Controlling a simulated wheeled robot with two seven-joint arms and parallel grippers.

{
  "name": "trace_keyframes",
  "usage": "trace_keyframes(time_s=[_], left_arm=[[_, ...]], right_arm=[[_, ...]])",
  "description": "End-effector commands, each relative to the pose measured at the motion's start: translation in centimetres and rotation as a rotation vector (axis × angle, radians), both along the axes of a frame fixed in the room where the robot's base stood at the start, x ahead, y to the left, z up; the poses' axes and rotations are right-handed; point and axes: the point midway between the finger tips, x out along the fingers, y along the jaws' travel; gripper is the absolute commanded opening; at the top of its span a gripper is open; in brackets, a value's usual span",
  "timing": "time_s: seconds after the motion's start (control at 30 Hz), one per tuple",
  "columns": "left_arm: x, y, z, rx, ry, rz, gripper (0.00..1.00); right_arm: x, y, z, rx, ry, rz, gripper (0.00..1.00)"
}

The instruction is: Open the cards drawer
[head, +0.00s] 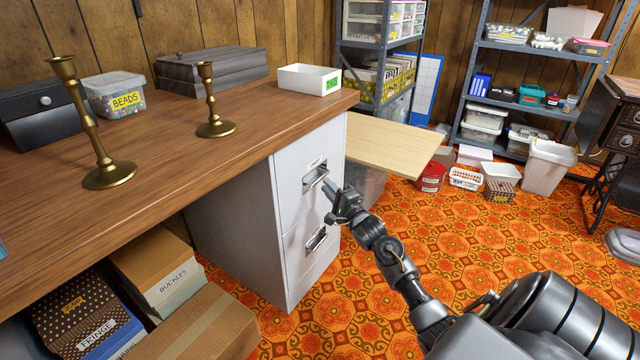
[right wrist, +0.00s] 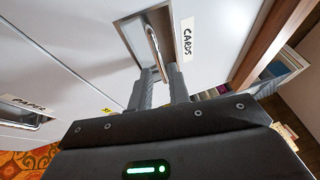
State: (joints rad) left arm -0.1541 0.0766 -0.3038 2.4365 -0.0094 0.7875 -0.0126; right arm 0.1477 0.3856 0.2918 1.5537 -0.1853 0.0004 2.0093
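The cards drawer (head: 300,205) is the upper drawer of a white two-drawer cabinet under the wooden counter; its front looks flush with the cabinet. In the right wrist view its white label reading CARDS (right wrist: 187,40) sits beside the recessed metal handle (right wrist: 154,42), which also shows in the head view (head: 314,176). My right gripper (head: 328,186) is at this handle. In the right wrist view its two fingers (right wrist: 160,84) are close together, one on each side of the handle bar, and look shut on it. My left gripper is not in view.
The lower drawer has its own handle (head: 316,239). On the counter (head: 190,120) stand two brass candlesticks (head: 110,175) and a white open box (head: 308,79). A pale wooden board (head: 405,146) juts out beyond the cabinet. The patterned floor (head: 470,235) before the drawers is clear apart from my arm.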

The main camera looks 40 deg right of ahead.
Motion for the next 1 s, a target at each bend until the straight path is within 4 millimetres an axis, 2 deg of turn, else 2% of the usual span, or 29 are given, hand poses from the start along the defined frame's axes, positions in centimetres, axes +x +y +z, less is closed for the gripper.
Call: trace_keyframes(time_s=[0.1, 0.33, 0.7, 0.83, 1.0], left_arm=[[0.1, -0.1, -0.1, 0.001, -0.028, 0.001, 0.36], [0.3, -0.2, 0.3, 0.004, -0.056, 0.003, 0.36], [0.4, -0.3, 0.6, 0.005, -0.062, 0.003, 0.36], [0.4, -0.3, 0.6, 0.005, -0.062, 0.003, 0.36], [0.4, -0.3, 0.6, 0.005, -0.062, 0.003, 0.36]], right_arm=[[2.2, -0.2, 0.1, 0.0, -0.002, 0.0, 0.18], [4.7, -0.4, 0.6, 0.0, 0.0, 0.0, 0.18], [5.1, -0.5, 0.8, 0.0, 0.002, 0.0, 0.18], [5.1, -0.5, 0.8, -0.001, 0.002, 0.0, 0.01], [5.1, -0.5, 0.8, -0.001, 0.002, -0.001, 0.0]])
